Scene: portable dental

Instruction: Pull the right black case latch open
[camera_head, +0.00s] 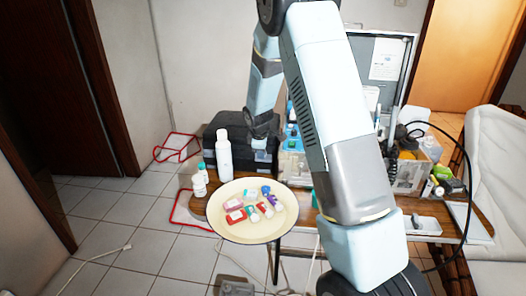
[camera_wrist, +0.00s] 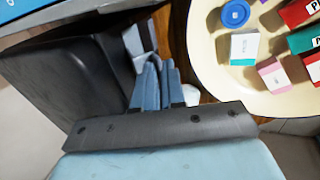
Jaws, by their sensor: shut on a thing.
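The black case (camera_head: 232,132) stands on the table, left of centre in the head view. In the wrist view its dark side (camera_wrist: 85,75) fills the left. My gripper (camera_head: 259,138) reaches down to the case's front, toward its right part. In the wrist view my gripper's fingers (camera_wrist: 153,66) are close together beside the case wall, shut on a small part there, which looks to be the right latch. The fingers hide most of the latch, and its angle cannot be told. The left latch cannot be made out.
A cream plate (camera_head: 222,224) with small boxes sits close in front of the case; its rim (camera_wrist: 212,80) is near my fingers. An open case (camera_head: 385,60) stands at right.

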